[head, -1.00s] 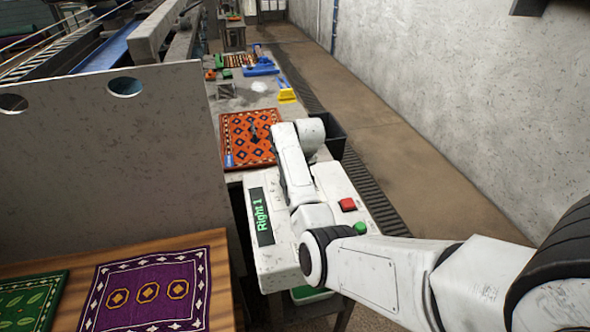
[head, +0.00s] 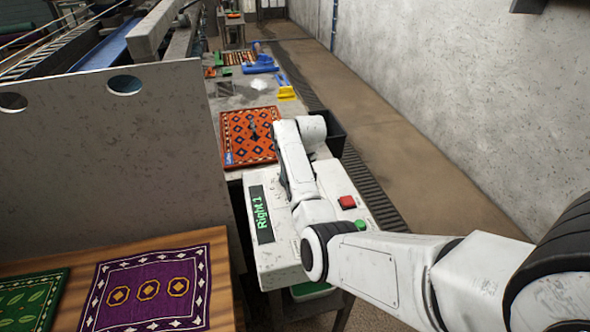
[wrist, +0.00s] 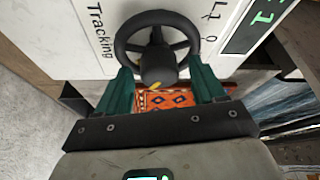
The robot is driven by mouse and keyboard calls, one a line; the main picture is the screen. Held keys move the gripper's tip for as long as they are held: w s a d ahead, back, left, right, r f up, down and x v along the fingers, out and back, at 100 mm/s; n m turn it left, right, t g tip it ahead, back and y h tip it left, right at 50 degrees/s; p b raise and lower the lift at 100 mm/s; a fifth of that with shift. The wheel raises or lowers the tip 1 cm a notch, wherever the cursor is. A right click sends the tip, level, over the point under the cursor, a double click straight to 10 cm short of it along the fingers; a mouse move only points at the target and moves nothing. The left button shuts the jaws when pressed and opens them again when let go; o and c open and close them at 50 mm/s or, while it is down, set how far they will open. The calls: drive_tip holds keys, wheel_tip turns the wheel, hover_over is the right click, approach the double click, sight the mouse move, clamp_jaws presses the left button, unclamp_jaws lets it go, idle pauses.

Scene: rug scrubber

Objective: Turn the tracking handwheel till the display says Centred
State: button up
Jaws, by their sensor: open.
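The dark tracking handwheel (wrist: 157,48) shows in the wrist view on a white panel marked "Tracking", with a small yellow mark low on its hub. My gripper (wrist: 160,72) has its two teal fingers apart, one at each side of the wheel's lower part. I cannot tell whether they touch the rim. The display (head: 262,214) on the white control box (head: 275,262) reads "Right 1" in green. Part of it shows in the wrist view (wrist: 252,25). In the head view my arm hides the wheel and my gripper.
The control box carries a red button (head: 347,202) and a green button (head: 361,225). An orange rug (head: 240,135) lies on the bench beyond. A grey panel (head: 110,165) stands at left, behind a purple rug (head: 145,290) on wood. A concrete wall (head: 450,90) is at right.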

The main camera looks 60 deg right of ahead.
drive_tip(key=shift+r, duration=0.1)
drive_tip(key=b+v, duration=0.1)
drive_tip(key=v, duration=0.9)
drive_tip(key=shift+r+b, duration=0.3)
drive_tip(key=shift+b, duration=0.05)
drive_tip(key=shift+s, duration=0.15)
